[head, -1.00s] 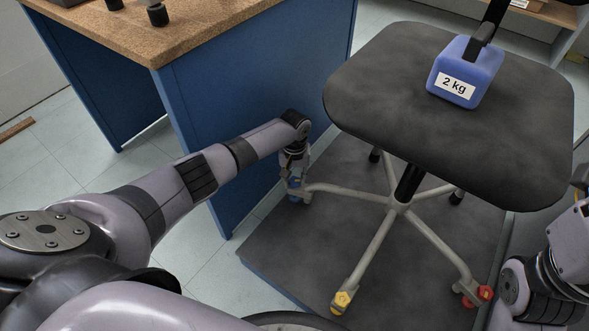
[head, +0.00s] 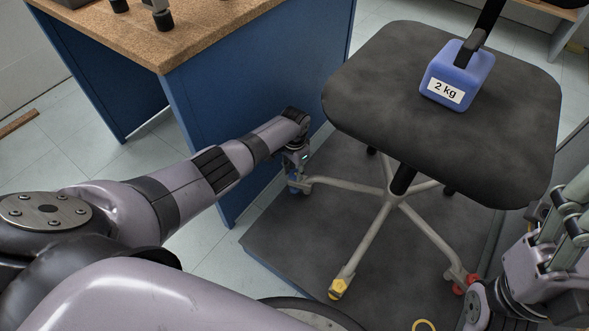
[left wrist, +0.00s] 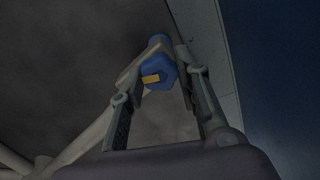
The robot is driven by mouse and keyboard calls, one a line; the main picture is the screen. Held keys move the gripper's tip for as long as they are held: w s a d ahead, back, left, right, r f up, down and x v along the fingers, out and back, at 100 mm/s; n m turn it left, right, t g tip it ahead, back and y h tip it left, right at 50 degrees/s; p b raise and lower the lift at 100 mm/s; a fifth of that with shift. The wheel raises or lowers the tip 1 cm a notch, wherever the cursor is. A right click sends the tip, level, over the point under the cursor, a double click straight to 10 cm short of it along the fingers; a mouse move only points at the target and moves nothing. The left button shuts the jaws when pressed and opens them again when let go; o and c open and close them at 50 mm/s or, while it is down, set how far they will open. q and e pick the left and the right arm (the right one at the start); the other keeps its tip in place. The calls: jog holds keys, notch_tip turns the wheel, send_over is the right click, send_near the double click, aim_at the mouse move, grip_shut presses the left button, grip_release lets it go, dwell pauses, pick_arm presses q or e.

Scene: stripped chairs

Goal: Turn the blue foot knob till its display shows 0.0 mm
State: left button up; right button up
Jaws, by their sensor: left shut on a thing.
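The blue foot knob (head: 294,190) is at the end of the chair's left leg, partly hidden by my left gripper (head: 296,178). In the left wrist view the blue knob (left wrist: 158,70) sits between my two fingers, which are shut on it. A small yellow-orange patch shows on its face; I cannot read any figures on it. The chair (head: 440,110) has a dark seat and pale legs. A yellow knob (head: 338,289) is on the front leg and a red knob (head: 460,288) on the right front leg.
A blue 2 kg weight (head: 457,75) sits on the seat. A blue bench with a cork top (head: 160,50) stands close behind my left arm. The chair stands on a dark mat (head: 300,240). A yellow ring (head: 424,326) shows at the bottom edge.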

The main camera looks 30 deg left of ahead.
pick_arm(q)
jog(key=m, duration=0.4)
jog(key=shift+m, duration=0.3)
jog(key=m, duration=0.3)
jog(key=shift+m, duration=0.4)
jog(key=m, duration=0.4)
jog(key=shift+d+m, duration=0.1)
jog(key=shift+m, duration=1.4)
jog(key=o, duration=1.2)
jog(key=shift+c, duration=0.2)
